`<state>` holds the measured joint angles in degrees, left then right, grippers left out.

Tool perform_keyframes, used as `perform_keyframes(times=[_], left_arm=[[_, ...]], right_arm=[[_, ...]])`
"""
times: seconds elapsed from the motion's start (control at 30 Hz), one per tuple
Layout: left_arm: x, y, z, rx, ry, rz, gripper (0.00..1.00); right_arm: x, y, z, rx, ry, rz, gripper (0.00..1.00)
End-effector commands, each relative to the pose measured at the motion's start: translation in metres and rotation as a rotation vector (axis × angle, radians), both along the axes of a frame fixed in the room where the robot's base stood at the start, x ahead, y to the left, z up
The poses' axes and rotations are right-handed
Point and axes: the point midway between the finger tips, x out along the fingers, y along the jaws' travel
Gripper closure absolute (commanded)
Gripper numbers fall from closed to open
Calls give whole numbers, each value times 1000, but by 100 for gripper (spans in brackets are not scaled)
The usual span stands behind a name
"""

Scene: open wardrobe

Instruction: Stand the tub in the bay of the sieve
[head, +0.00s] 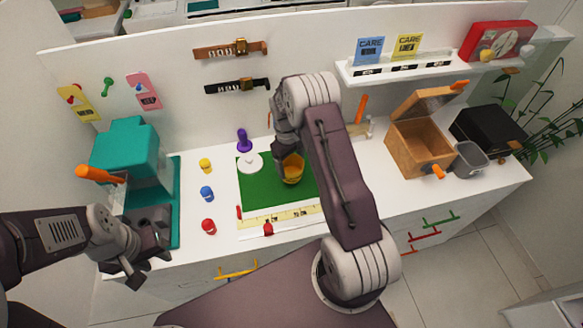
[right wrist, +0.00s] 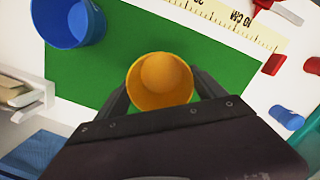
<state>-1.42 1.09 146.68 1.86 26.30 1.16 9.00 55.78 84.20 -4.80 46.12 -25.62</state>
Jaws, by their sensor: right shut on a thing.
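A yellow round tub (head: 292,174) is over the green mat (head: 262,196) in the head view. It also shows from above in the right wrist view (right wrist: 160,100), with a round orange shape inside. My right gripper (right wrist: 160,92) is shut on it, one finger on each side. I cannot tell whether its base touches the mat. A blue bucket (right wrist: 68,22) stands at the mat's edge in the right wrist view; my right arm hides that area in the head view. I cannot make out which thing is the sieve. My left gripper (head: 147,266) is open and empty at the counter's front left.
Yellow, blue and red pegs (head: 207,193) stand left of the mat, beside a teal machine (head: 125,150). A ruler (head: 285,217) lies along the mat's front. A wooden box (head: 420,145) with its lid up and a grey bin (head: 470,160) stand at right.

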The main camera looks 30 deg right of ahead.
Motion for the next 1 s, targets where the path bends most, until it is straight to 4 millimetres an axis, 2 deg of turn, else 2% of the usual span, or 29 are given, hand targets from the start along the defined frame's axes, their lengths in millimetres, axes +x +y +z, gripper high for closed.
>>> perform_keyframes(times=[0.1,0.2,0.53,0.57,0.6,0.63,0.87,0.93,1.0], left_arm=[[0,0,9,0,0,0,64],[0,0,10,0,0,0,64],[0,0,5,0,0,0,64],[0,0,5,0,0,0,64],[0,0,6,0,0,0,64],[0,0,6,0,0,0,64],[0,0,7,0,0,0,64],[0,0,12,0,0,0,64],[0,0,5,0,0,0,64]], right_arm=[[-2,0,-19,0,5,0,68],[-1,0,-28,0,3,0,68],[-1,0,-33,0,2,0,68],[-1,0,-33,0,2,0,18],[-1,0,-32,0,2,0,6],[-1,0,-32,0,2,0,0],[-1,0,-31,0,2,0,0],[-1,0,-25,0,1,0,0],[2,0,-20,-1,-3,0,0]])
